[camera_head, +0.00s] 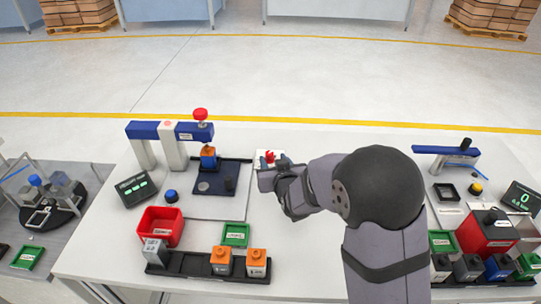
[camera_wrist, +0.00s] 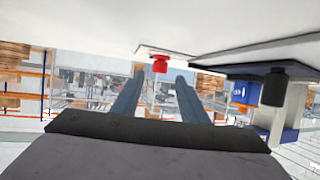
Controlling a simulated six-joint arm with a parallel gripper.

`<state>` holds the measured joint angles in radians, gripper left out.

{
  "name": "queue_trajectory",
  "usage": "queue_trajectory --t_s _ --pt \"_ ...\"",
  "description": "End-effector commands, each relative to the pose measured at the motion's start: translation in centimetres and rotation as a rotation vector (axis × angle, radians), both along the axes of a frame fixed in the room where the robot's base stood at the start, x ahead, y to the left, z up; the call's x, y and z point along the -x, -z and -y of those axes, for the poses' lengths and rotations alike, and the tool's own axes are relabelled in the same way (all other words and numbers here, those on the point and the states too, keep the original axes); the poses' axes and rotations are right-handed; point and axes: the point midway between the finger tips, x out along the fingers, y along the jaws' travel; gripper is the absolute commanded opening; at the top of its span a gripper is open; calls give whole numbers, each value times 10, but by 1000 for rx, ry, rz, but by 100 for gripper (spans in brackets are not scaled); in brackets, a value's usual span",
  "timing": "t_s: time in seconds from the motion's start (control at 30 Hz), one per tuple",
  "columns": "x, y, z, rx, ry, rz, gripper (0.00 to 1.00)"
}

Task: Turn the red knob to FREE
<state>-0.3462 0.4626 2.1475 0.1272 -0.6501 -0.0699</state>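The red knob (camera_head: 269,156) sits on a small white plate (camera_head: 258,163) near the back of the white table. My gripper (camera_head: 274,173) is just in front of the knob, reaching in from the right. In the wrist view, which looks upside down, the red knob (camera_wrist: 160,65) shows between the two grey fingertips of my gripper (camera_wrist: 160,76). The fingers are apart with clear gaps on both sides of the knob. I cannot tell whether the knob lies between the tips or just beyond them. The lettering on the plate is too small to read.
Left of the knob are a dark fixture plate (camera_head: 227,178) and a blue press (camera_head: 170,131) with a red top. A red bin (camera_head: 160,226), a green tray (camera_head: 235,235) and a dark rack (camera_head: 197,266) lie nearer. The table right of the fixture is mostly clear.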

Motion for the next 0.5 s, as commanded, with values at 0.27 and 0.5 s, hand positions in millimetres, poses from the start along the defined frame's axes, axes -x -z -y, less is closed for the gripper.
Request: queue_trajectory --t_s 0.27,0.5 --pt "-29 13 -7 0 1 -2 40" --pt "-45 19 -12 0 1 -1 40"
